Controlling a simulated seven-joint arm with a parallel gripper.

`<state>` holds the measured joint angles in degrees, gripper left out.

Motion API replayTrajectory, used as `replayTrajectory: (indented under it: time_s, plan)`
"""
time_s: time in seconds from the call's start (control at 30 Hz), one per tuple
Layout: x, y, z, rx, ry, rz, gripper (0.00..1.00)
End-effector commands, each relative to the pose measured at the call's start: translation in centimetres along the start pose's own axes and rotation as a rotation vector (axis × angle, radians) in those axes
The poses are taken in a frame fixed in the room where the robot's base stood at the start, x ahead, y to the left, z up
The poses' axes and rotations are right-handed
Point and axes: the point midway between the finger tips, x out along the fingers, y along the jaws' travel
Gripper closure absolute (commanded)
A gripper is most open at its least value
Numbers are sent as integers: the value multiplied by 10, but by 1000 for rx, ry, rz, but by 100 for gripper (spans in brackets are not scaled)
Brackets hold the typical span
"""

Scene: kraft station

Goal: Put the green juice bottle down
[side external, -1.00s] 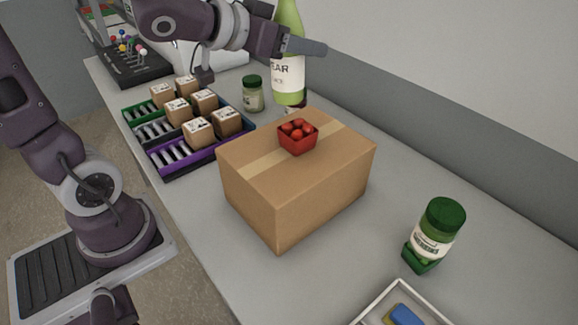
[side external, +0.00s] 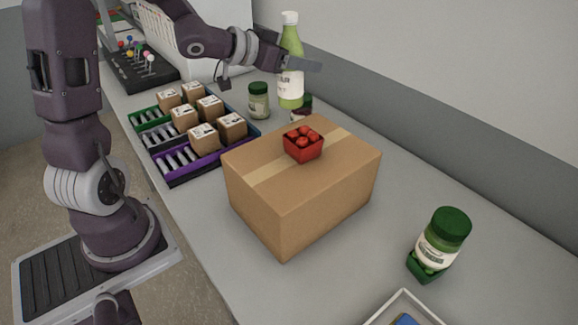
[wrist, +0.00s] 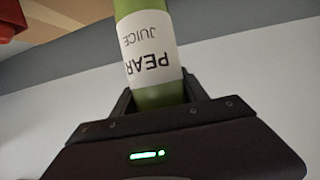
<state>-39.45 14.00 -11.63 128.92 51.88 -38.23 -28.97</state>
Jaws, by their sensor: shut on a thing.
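The green juice bottle (side external: 290,92) has a white cap and a white label. It stands nearly upright at the back of the counter, in the side view. My gripper (side external: 292,64) is shut on its upper body, with one finger showing across it. In the wrist view the bottle (wrist: 145,45) shows its PEAR JUICE label upside down between the fingers of my gripper (wrist: 160,92). The bottle's base is close to the counter, near a dark red-lidded jar; I cannot tell whether it touches the counter.
A pale jar with a green lid (side external: 259,100) stands left of the bottle. A cardboard box (side external: 262,205) with a red tomato punnet (side external: 303,143) on top is in front. Trays of small boxes (side external: 205,165) lie left.

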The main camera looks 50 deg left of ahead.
Motion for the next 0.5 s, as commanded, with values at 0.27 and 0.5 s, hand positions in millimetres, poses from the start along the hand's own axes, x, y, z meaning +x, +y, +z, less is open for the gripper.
replayTrajectory:
  time_s: [0.27, 0.5]
  plan:
    - [14, -45, 69, 28, -15, 62, 100]
    - [31, -47, 119, 29, -18, 71, 100]
